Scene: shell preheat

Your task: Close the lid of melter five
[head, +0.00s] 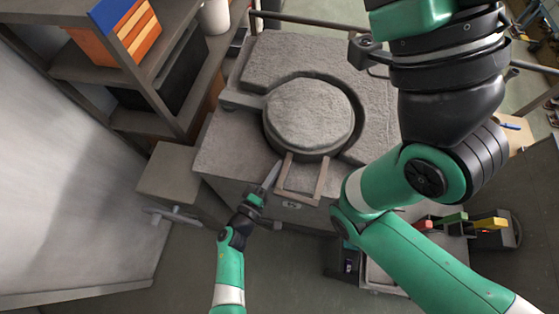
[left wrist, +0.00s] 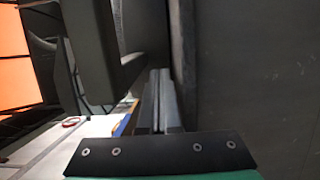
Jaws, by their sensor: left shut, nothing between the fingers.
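The melter (head: 220,150) is a grey block-shaped furnace in the middle of the head view, with a small label on its front too small to read. Its round, rough grey lid (head: 310,118) lies within a dark ring on top; I cannot tell whether it is fully seated. A U-shaped handle (head: 302,194) sticks out from the lid toward the front. My left gripper (head: 271,176) is shut and empty, just left of the handle near the melter's front edge. Its fingers show in the left wrist view (left wrist: 158,100) between dark grey surfaces. My right gripper is not in view.
A shelf with orange and blue boxes (head: 125,28) and a white cup (head: 214,16) stands at the left. My right arm covers much of the right side. A bench with colored blocks (head: 490,223) is at the lower right. Floor is clear in front.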

